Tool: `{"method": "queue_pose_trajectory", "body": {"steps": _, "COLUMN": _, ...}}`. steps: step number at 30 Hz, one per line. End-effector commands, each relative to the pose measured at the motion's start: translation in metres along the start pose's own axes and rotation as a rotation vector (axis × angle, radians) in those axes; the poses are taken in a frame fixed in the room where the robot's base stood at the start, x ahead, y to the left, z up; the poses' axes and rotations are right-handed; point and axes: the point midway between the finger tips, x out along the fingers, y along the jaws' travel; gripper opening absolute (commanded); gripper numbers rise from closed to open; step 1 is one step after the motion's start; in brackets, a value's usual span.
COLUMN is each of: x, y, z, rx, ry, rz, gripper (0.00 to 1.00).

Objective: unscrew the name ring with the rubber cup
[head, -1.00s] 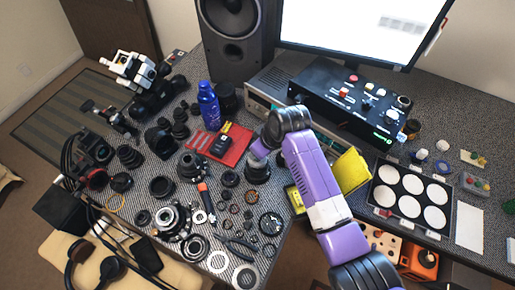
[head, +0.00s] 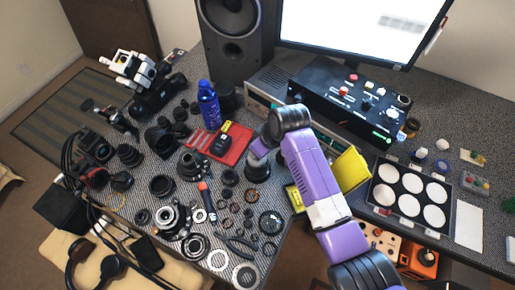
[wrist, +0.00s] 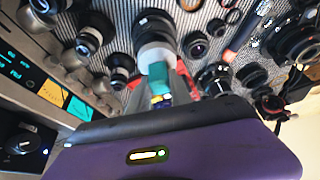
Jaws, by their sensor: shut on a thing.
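My gripper (head: 262,150) is above a black lens (head: 257,172) that stands upright on the patterned bench, right of the red mat. In the wrist view my gripper (wrist: 160,97) is shut on a small pale teal piece (wrist: 157,72), which appears to be the rubber cup. The cup's far end meets or overlaps the dark lens (wrist: 153,28) there; I cannot tell whether it touches. The name ring on the lens front is hidden behind the cup and gripper.
A red mat (head: 236,152) with a black device lies left of the lens. A yellow bin (head: 351,168) stands right of my arm. Loose rings and lens parts (head: 228,208) crowd the bench in front. A blue bottle (head: 208,105) and a black control box (head: 345,100) stand behind.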

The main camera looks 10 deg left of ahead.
Motion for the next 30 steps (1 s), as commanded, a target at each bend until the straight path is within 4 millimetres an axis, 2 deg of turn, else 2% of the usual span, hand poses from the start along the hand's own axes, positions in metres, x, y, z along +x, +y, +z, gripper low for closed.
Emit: {"method": "queue_pose_trajectory", "body": {"steps": 30, "x": 0.0083, "y": -0.0001, "z": 0.0034, "rx": -0.001, "ry": 0.000, "rz": 0.000, "gripper": 0.00}}
